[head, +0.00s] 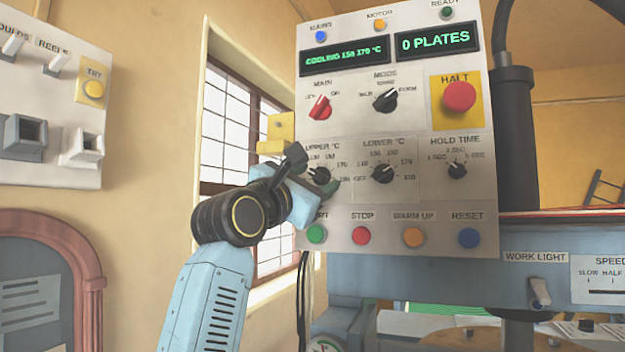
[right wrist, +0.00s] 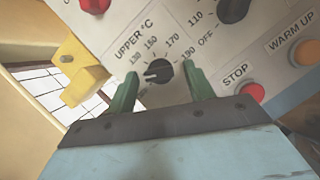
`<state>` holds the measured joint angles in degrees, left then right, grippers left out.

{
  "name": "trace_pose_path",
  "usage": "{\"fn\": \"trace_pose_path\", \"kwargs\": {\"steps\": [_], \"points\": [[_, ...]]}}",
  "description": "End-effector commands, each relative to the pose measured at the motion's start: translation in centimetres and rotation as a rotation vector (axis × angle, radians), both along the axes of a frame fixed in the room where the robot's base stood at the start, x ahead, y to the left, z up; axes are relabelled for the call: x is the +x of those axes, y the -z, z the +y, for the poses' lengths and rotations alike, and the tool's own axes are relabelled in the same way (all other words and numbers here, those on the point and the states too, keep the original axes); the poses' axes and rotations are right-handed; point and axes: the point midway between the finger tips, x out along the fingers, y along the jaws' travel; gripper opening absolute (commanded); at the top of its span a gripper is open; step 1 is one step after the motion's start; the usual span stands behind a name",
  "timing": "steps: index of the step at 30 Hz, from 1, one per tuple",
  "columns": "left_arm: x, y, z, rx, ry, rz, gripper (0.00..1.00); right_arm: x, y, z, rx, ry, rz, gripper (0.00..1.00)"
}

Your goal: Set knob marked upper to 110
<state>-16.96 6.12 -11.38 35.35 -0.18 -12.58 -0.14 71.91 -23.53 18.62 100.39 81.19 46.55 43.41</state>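The knob marked UPPER °C (head: 319,176) is a black dial on the grey control panel. It also shows in the right wrist view (right wrist: 159,72), with a white mark pointing left, roughly between the 130 label and a lower label partly hidden by a finger. My right gripper (head: 312,171) is open, with one green finger on each side of the knob. In the right wrist view the fingers (right wrist: 162,76) show a gap to the knob on both sides; I cannot tell how deep they reach. My left gripper is not in view.
The LOWER °C knob (head: 383,174) and HOLD TIME knob (head: 457,170) sit to the right. Below are the STOP (head: 361,235), WARM UP (head: 413,237) and RESET (head: 468,237) buttons. The red HALT button (head: 459,97) is upper right. A yellow bracket (head: 280,132) juts from the panel's left edge.

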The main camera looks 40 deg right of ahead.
Motion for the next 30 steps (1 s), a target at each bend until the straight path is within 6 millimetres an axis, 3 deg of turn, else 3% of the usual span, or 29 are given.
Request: {"fn": "trace_pose_path", "kwargs": {"steps": [7,11,17,24,30], "points": [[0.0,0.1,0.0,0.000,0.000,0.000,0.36,-0.1,0.0,0.2,-0.002,0.001,-0.001,0.53],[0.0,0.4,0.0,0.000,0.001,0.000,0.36,-0.4,0.5,1.3,-0.003,0.001,0.000,0.53],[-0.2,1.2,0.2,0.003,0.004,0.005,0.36,-1.3,2.0,5.0,-0.003,-0.002,0.001,0.53],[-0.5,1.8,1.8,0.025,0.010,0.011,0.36,-2.6,3.6,9.6,-0.003,-0.002,0.001,0.53],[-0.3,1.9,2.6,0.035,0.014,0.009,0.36,-3.3,4.3,11.7,0.000,0.000,0.001,0.53]]}}
